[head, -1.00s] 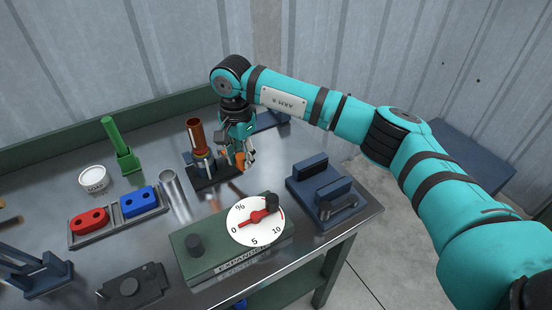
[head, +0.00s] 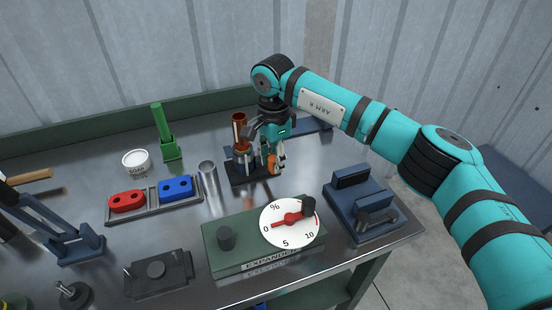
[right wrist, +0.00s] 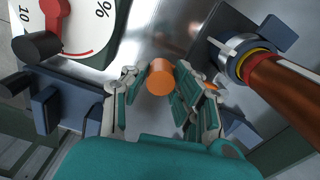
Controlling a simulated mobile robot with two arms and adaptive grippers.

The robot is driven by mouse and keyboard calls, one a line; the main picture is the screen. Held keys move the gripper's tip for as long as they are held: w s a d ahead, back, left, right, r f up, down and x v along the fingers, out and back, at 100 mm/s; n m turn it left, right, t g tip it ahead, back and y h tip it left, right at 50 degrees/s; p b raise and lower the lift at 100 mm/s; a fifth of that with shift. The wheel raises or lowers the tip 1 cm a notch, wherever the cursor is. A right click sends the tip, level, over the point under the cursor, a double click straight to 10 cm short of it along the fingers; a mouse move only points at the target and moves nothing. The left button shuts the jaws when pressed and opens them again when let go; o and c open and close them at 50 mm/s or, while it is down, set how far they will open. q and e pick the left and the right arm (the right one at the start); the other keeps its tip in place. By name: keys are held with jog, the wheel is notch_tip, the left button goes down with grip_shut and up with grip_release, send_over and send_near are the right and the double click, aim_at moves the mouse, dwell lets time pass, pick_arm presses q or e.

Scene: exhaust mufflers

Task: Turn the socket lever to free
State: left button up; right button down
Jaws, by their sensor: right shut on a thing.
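The socket is a dark block (head: 243,175) on the bench with a metal ring that shows in the right wrist view (right wrist: 238,50). A copper-brown tube (head: 239,123) stands in it; in the right wrist view the tube (right wrist: 290,88) has yellow and red bands at the ring. The socket lever's orange handle (head: 271,164) sticks out at the right side of the socket. My right gripper (head: 276,158) is shut on this handle, whose round end (right wrist: 160,77) shows between the fingers. The lever's root is partly hidden by the gripper. My left gripper is not in view.
A green expander box with a white dial (head: 290,236) stands in front. A blue fixture (head: 350,200) stands to its right, near the bench edge. A steel tube (head: 208,175), a tray with red and blue blocks (head: 161,204) and a soap tub (head: 136,161) are left.

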jog(key=c, duration=1)
grip_release()
jog(key=shift+a, duration=0.1)
jog(key=shift+c, duration=0.2)
jog(key=shift+r, duration=0.1)
notch_tip(320, 180, up, 12)
